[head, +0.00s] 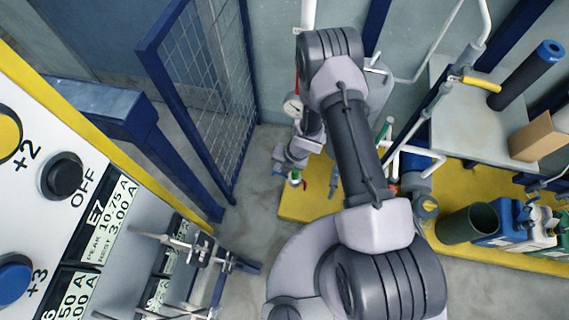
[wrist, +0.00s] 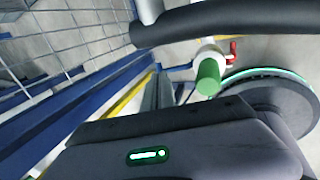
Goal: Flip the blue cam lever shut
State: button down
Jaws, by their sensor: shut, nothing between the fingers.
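I cannot make out the blue cam lever for certain in either view. In the head view a small dark blue piece (head: 247,266) shows at the right end of the metal clamps (head: 185,245). A thin blue part (head: 333,181) shows over the yellow platform, too small to identify. My gripper (head: 298,181) is at the low end of my folded arm, small and hard to make out. It is shut and empty, well apart from the clamps. In the wrist view I cannot make out the fingertips.
A panel (head: 105,165) with large knobs stands at left. A blue mesh gate (head: 208,80) stands behind it. A yellow platform (head: 290,205) has pipework; a green bin (head: 466,223) and jugs (head: 500,222) stand at right. A green cylinder (wrist: 209,77) with a red handle (wrist: 233,50) shows in the wrist view.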

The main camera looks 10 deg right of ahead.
jog(key=shift+b+x, duration=0.35)
jog(key=shift+x, duration=0.75)
jog(key=shift+a, duration=0.1)
